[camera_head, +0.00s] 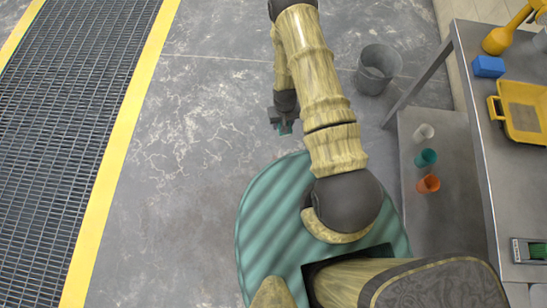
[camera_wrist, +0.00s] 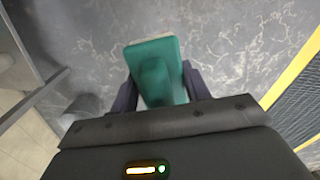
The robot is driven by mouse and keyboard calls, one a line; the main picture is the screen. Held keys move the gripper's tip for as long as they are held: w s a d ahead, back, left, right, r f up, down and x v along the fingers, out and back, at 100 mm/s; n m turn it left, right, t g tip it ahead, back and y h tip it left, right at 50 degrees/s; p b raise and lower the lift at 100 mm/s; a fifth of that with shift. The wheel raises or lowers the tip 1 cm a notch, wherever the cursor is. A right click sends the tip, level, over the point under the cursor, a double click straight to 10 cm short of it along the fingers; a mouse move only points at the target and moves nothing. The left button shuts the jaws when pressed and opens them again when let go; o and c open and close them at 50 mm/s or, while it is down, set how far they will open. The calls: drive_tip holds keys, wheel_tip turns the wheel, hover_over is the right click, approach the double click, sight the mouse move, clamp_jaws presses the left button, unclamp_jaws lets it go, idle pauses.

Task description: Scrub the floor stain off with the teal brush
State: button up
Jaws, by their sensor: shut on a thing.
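My gripper (camera_head: 283,118) hangs over the grey floor at the upper middle of the head view. It is shut on the teal brush (camera_wrist: 157,65), which shows large between the two dark fingers in the wrist view. I cannot tell whether the brush touches the floor. The floor (camera_head: 190,130) has pale, vein-like marks over much of it. I cannot pick out a distinct stain among them. Part of the floor is hidden by my arm and base.
A metal grate (camera_head: 70,90) with yellow edging (camera_head: 115,145) lies at the left. A grey bucket (camera_head: 365,80) stands right of my gripper. A metal table at the right holds a blue block (camera_head: 488,66) and a yellow tray (camera_head: 500,112). Cups (camera_head: 426,158) stand lower. Floor left of my gripper is clear.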

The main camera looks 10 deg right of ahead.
drive_tip(key=shift+s+a, duration=0.15)
drive_tip(key=shift+s, duration=0.1)
wheel_tip(320, 180, down, 54)
drive_tip(key=w+a+n+b, duration=0.1)
drive_tip(key=a+b, duration=0.1)
drive_tip(key=b, duration=4.8)
drive_tip(key=shift+a, duration=0.3)
drive_tip(key=shift+w, duration=0.1)
